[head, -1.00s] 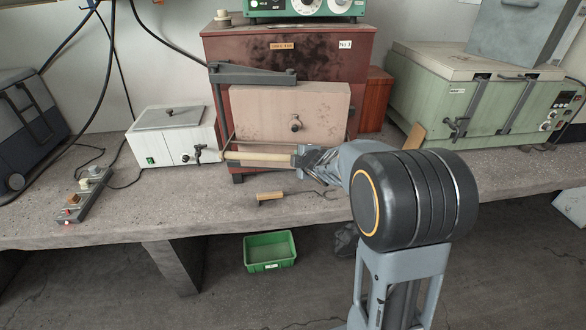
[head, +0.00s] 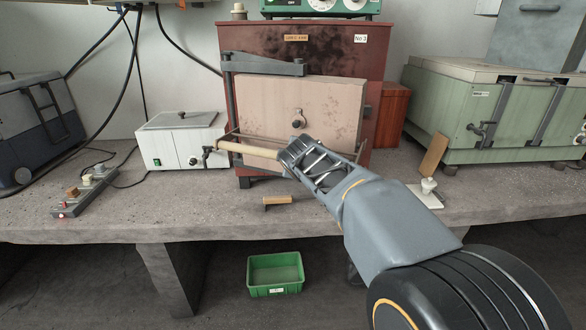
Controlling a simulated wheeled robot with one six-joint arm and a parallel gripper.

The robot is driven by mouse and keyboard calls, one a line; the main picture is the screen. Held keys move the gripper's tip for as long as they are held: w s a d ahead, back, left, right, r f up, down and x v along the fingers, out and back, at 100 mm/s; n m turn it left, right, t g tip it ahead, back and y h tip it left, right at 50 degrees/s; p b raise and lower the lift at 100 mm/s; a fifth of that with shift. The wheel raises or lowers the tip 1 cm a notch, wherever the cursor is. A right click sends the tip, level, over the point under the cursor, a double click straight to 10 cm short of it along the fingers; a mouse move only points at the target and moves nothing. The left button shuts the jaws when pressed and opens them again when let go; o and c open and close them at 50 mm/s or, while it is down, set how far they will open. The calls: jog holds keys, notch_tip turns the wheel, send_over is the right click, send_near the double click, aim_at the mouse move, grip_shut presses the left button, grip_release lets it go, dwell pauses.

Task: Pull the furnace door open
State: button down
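The furnace (head: 345,48) is a reddish-brown box on the bench. Its pale, stained door (head: 335,105) hangs from a dark hinge arm (head: 262,65) at the left. The door's right side stands nearer to me than its left, so it looks partly swung out. A pale wooden bar handle (head: 245,149) runs below and in front of the door. My gripper (head: 290,155) is at the bar's right part, its fingers seemingly closed around it. The fingers hide that end of the bar, and the inside of the furnace is not visible.
A white bath (head: 180,145) stands left of the furnace, with a tap near the handle's left end. A small wooden-handled tool (head: 278,201) lies in front. A green oven (head: 470,110) and a white stand (head: 427,194) are at right. A green bin (head: 275,275) is below.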

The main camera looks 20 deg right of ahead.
jog(key=shift+r, duration=0.15)
jog(key=c, duration=0.9)
grip_release()
jog(key=shift+o, duration=0.2)
jog(key=p+v, duration=0.1)
jog(key=v, duration=1.2)
jog(key=shift+s+p, duration=0.35)
jog(key=shift+s, duration=0.05)
